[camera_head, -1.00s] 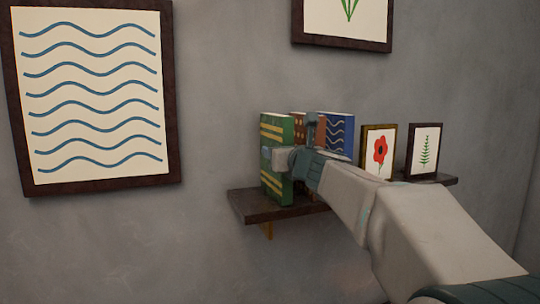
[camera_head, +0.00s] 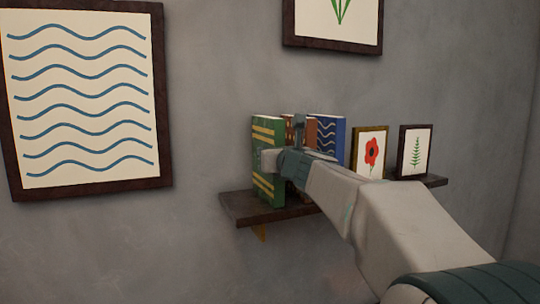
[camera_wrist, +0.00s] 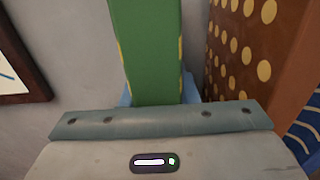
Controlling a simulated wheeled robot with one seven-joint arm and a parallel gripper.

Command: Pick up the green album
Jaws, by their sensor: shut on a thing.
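The green album (camera_head: 266,135) with yellow bands stands upright at the left end of the wall shelf (camera_head: 246,206). My gripper (camera_head: 270,160) reaches it from the right and is shut on it; in the head view the wrist hides part of the album. In the wrist view the album's green spine (camera_wrist: 147,50) rises between my fingers, of which only small blue parts show at its sides. I cannot tell whether the album's base touches the shelf.
A brown dotted album (camera_head: 311,130) and a blue wavy album (camera_head: 331,133) stand just right of the green one. A poppy picture (camera_head: 370,150) and a fern picture (camera_head: 415,152) stand farther right. A large wave picture (camera_head: 85,100) hangs at left.

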